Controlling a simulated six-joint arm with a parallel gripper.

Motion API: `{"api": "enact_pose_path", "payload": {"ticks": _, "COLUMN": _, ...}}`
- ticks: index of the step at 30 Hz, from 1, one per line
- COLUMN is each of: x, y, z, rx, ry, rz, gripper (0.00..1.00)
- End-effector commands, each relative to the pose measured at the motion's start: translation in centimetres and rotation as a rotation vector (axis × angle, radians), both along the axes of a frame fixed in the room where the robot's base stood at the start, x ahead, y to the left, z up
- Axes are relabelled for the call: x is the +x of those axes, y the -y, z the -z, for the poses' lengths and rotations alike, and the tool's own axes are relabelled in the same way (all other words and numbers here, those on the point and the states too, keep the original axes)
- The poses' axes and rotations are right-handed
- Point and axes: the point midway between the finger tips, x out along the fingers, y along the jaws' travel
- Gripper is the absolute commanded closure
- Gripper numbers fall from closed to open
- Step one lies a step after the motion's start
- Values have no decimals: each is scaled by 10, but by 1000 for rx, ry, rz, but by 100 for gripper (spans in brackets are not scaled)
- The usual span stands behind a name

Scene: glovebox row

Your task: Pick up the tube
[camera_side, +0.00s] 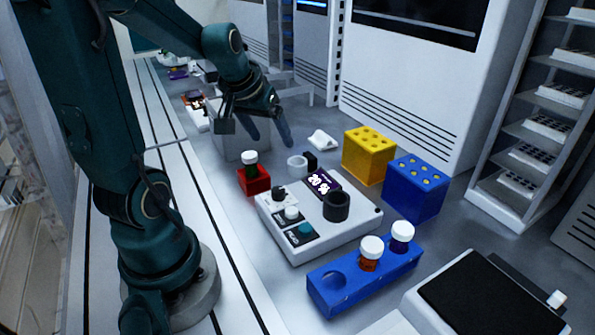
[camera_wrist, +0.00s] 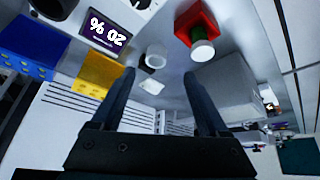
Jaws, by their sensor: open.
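A dark green tube with a white cap (camera_side: 250,158) stands upright in a small red holder (camera_side: 255,182). It also shows near the top of the wrist view (camera_wrist: 202,49), in the red holder (camera_wrist: 183,36). My gripper (camera_side: 268,138) is open and empty, above and behind that tube in the side view. In the wrist view the gripper (camera_wrist: 158,75) has its fingers spread, with the tube outside them, beyond the right finger. Two more white-capped tubes, an orange one (camera_side: 369,256) and a dark one (camera_side: 401,238), stand in a long blue rack (camera_side: 345,292).
A white device (camera_side: 300,246) with a "20 %" display stands right of the red holder. Yellow (camera_side: 364,163) and blue (camera_side: 408,198) blocks with holes stand behind it. A grey box (camera_side: 238,141) is below my gripper.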

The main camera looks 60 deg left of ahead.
Motion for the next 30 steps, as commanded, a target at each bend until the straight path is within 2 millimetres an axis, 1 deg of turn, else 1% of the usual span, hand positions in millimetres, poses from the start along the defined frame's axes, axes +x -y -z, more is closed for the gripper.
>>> {"api": "enact_pose_path", "payload": {"ticks": 1, "x": -9, "y": -18, "z": 11, "rx": -24, "ry": -23, "rz": -74, "gripper": 22}}
{"api": "enact_pose_path", "payload": {"ticks": 3, "x": -19, "y": -33, "z": 21, "rx": -49, "ry": -44, "rz": -142, "gripper": 22}}
{"api": "enact_pose_path", "payload": {"ticks": 6, "x": -31, "y": -44, "z": 30, "rx": -77, "ry": -67, "rz": -201, "gripper": 22}}
{"api": "enact_pose_path", "payload": {"ticks": 11, "x": -36, "y": -50, "z": 37, "rx": -87, "ry": -74, "rz": -229, "gripper": 22}}
{"api": "enact_pose_path", "payload": {"ticks": 18, "x": -29, "y": -55, "z": 60, "rx": -89, "ry": -77, "rz": -229, "gripper": 22}}
{"api": "enact_pose_path", "payload": {"ticks": 24, "x": -24, "y": -60, "z": 75, "rx": -87, "ry": -74, "rz": -226, "gripper": 22}}
{"api": "enact_pose_path", "payload": {"ticks": 30, "x": -23, "y": -62, "z": 80, "rx": -84, "ry": -74, "rz": -226, "gripper": 22}}
